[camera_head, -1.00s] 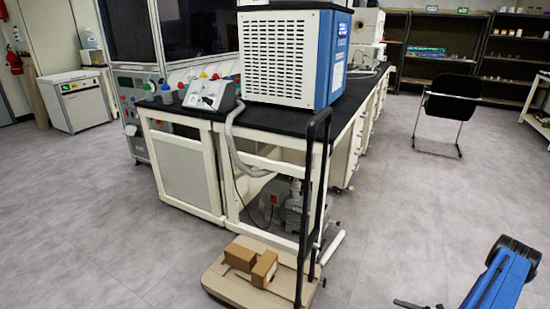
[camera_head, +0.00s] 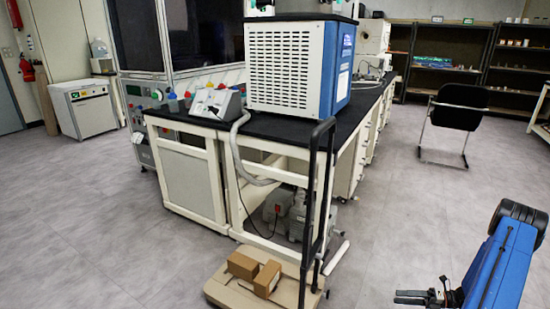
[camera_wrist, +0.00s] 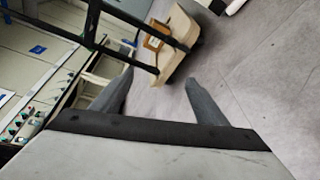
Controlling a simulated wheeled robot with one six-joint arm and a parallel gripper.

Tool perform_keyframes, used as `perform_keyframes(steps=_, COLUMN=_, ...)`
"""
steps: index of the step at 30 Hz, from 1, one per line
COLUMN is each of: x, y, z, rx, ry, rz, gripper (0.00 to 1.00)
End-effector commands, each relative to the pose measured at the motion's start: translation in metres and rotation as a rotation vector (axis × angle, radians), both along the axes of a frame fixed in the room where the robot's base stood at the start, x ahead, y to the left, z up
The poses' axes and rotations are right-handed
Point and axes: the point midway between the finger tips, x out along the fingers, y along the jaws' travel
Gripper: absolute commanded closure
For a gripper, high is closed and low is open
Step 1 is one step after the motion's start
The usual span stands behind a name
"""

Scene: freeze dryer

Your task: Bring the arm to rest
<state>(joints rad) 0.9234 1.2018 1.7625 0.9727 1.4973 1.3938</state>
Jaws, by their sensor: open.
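My blue arm shows at the lower right of the head view, with my gripper (camera_head: 412,297) low at the bottom edge, over the floor to the right of the trolley. In the wrist view my gripper (camera_wrist: 160,85) has its two grey fingers spread wide apart, with nothing between them. Beyond the fingers lie the grey floor and the trolley's beige deck (camera_wrist: 178,50). The gripper appears apart from everything around it.
A trolley (camera_head: 228,294) with a black handle carries cardboard boxes (camera_head: 243,266). Behind it a black-topped bench (camera_head: 270,131) bears the blue and white freeze dryer (camera_head: 290,68). A black chair (camera_head: 456,110) stands at right. The floor between is clear.

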Motion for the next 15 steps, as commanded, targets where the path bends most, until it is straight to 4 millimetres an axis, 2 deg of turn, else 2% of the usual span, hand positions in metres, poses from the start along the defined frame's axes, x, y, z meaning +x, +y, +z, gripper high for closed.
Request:
perform_keyframes(steps=1, x=0.006, y=0.005, z=0.018, rx=-0.035, ry=-0.029, rz=0.034, gripper=0.33)
perform_keyframes(steps=3, x=0.010, y=0.012, z=0.038, rx=-0.079, ry=-0.068, rz=0.082, gripper=0.33)
perform_keyframes(steps=15, x=0.024, y=0.061, z=0.150, rx=-0.315, ry=-0.307, rz=0.358, gripper=0.33)
